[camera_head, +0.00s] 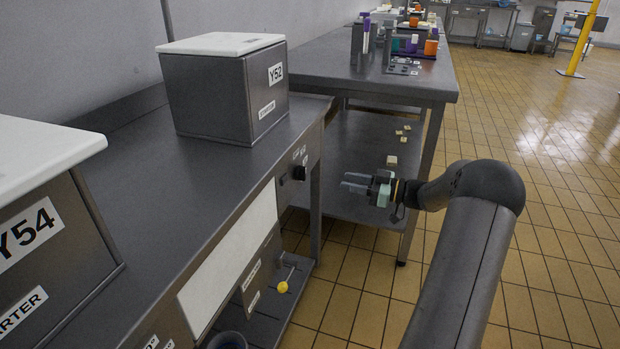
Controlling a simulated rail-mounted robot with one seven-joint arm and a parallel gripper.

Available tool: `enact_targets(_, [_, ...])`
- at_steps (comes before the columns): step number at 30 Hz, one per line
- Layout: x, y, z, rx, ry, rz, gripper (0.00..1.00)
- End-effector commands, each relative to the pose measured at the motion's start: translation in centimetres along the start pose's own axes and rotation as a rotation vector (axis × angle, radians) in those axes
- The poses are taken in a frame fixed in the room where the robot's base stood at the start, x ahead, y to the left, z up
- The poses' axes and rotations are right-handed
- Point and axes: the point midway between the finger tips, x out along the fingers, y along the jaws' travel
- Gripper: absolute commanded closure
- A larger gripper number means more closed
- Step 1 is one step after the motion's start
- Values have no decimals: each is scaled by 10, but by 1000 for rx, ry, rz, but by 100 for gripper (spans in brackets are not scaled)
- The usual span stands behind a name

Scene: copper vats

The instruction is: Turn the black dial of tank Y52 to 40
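Tank Y52 (207,98) is a dark grey box with a white lid, standing on the grey counter. Its label reads Y52. A small black dial (299,173) is on the counter's front face, below the tank and to its right. Small markings sit above the dial, too small to read. My gripper (344,183) is right of the dial and apart from it, with its fingers pointing left towards the counter front. The two fingers show a gap between them, and nothing is seen held.
Tank Y54 (48,240) stands at the near left. A yellow-knobbed lever (283,287) sticks out below the counter. A steel table (412,83) with a lower shelf stands behind my gripper, bearing several coloured containers.

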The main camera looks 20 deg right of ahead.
Motion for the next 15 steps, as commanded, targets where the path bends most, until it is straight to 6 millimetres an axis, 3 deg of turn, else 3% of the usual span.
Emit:
enact_targets(9, [72, -1, 2, 1, 0, -4, 65])
enact_targets(15, [104, -1, 2, 1, -2, -2, 65])
